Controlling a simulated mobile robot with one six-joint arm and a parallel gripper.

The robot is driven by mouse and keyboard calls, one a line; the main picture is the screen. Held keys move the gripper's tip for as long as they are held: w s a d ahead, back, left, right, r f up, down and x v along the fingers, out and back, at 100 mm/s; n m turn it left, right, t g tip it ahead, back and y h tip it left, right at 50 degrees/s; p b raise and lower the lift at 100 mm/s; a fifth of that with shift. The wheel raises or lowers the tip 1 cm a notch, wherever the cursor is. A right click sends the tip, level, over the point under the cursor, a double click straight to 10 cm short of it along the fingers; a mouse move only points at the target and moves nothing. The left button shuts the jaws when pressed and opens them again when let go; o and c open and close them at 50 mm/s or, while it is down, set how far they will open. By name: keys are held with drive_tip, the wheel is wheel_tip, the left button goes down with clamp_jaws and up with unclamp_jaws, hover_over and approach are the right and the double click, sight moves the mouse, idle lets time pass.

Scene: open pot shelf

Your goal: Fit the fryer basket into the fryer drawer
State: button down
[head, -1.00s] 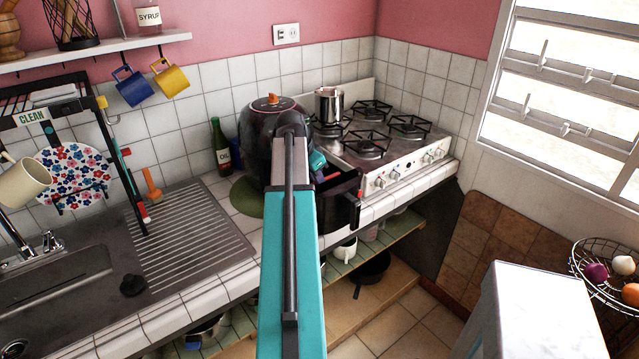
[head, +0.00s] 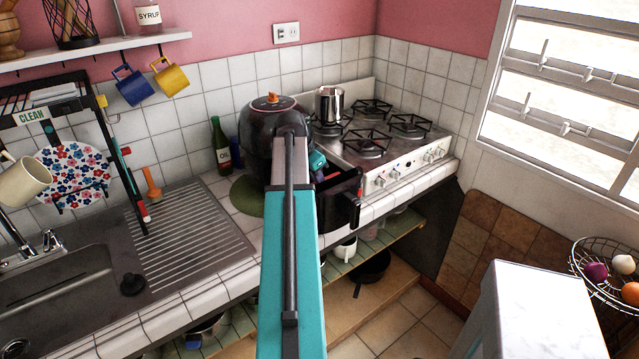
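The black air fryer (head: 262,125), with an orange knob on top, stands on the tiled counter left of the stove. Its black drawer (head: 345,205) is pulled out to the right front, and my arm covers the drawer's left part. The fryer basket cannot be made out clearly; my arm hides most of the drawer's inside. My arm reaches from the bottom of the head view up to the fryer. A small teal part of my wrist or gripper (head: 317,160) shows just right of the arm, above the drawer. The fingertips are hidden, so their opening and any hold cannot be seen.
A white gas stove (head: 385,165) with a metal pot (head: 328,105) stands right of the drawer. A green oil bottle (head: 221,147) stands left of the fryer. The sink drainboard (head: 190,235) is free at left. Open shelves are below the counter.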

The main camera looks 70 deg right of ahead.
drive_tip(key=shift+f, duration=0.35)
drive_tip(key=c, duration=1.4)
unclamp_jaws()
drive_tip(key=shift+r, duration=0.1)
drive_tip(key=shift+p+v, duration=2.05)
drive_tip(key=shift+v, duration=1.85)
drive_tip(key=shift+w, duration=0.1)
